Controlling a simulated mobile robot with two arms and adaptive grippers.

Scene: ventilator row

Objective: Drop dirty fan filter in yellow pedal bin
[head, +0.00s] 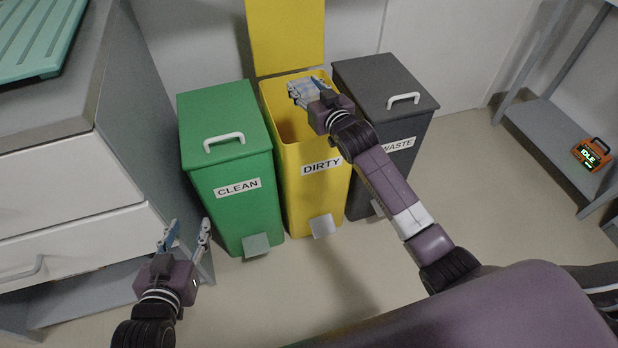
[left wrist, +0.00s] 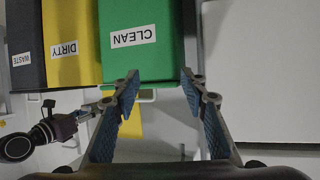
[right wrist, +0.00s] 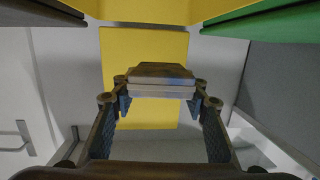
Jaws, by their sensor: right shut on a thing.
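The yellow pedal bin (head: 318,195), labelled DIRTY, stands between the green and dark grey bins. Its yellow lid (head: 285,38) is raised and its top is open. My right gripper (head: 306,90) is over the far part of that opening. It is shut on the fan filter (right wrist: 160,84), a small, flat, greyish block with a dark top part, held between the fingertips in the right wrist view. In the head view the fingers and wrist largely hide the filter.
The closed green CLEAN bin (head: 228,165) stands left of the yellow bin, the closed grey WASTE bin (head: 390,85) right. A drawer cabinet (head: 75,195) bears a teal tray (head: 38,38). An orange device (head: 592,153) sits on a right-hand shelf. The floor right of the bins is clear.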

